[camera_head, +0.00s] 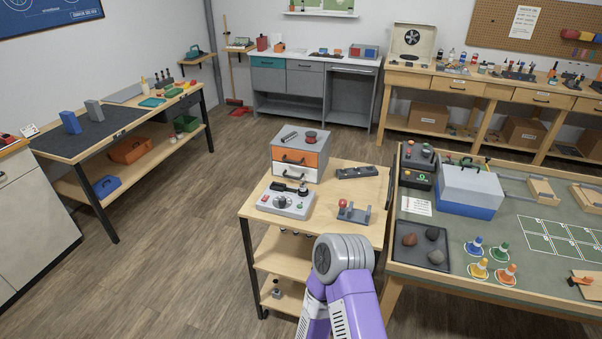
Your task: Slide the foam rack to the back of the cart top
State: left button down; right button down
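The wooden cart top (323,196) is in the middle of the view. A low dark block with slots or pits in its top, which looks like the foam rack (357,172), lies near the cart's far right edge, right of a small drawer unit (300,152). Its details are too small to tell. A purple arm of mine with a grey joint comes in from the bottom, in front of the cart. Neither gripper shows in this view.
A grey soldering station (287,202) sits at the cart's left, and a small holder with a red part (353,213) near its front right. A green-topped table (461,236) stands close on the right. Bare wood lies between the station and the dark block.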

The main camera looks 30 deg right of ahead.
aim_at(367, 171)
jog(key=u, duration=0.45)
jog(key=k, duration=0.65)
jog(key=u, duration=0.45)
jog(key=i, duration=1.8)
jog(key=z, duration=0.5)
jog(key=i, duration=2.25)
jog(key=z, duration=0.8)
jog(key=i, duration=2.35)
jog(key=z, duration=1.65)
jog(key=i, duration=1.35)
jog(key=z, duration=1.95)
jog(key=i, duration=1.55)
jog(key=z, duration=0.4)
